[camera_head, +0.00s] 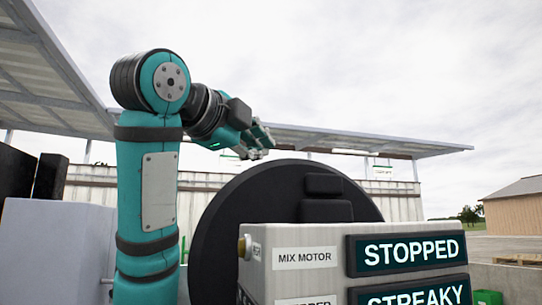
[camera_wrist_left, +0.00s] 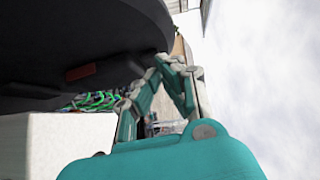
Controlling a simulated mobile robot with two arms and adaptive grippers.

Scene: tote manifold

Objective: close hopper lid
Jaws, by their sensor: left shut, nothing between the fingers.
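The hopper lid (camera_head: 240,225) is a large black disc, standing raised and tilted behind the grey control box in the head view. In the left wrist view the lid (camera_wrist_left: 60,40) fills the upper left as a dark curved underside or edge with a small reddish-brown patch. My left gripper (camera_head: 264,140) is above the lid's upper edge in the head view. Its fingers (camera_wrist_left: 164,62) come together at the tips, shut and empty, close beside the lid's edge. I cannot tell whether they touch it. My right gripper is not in view.
The control box (camera_head: 300,236) stands in front of the lid, with a MIX MOTOR label and displays reading STOPPED and STREAKY. A tangle of green strands (camera_wrist_left: 95,100) shows below the lid, beside a pale surface (camera_wrist_left: 70,145). Open sky lies above the lid.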

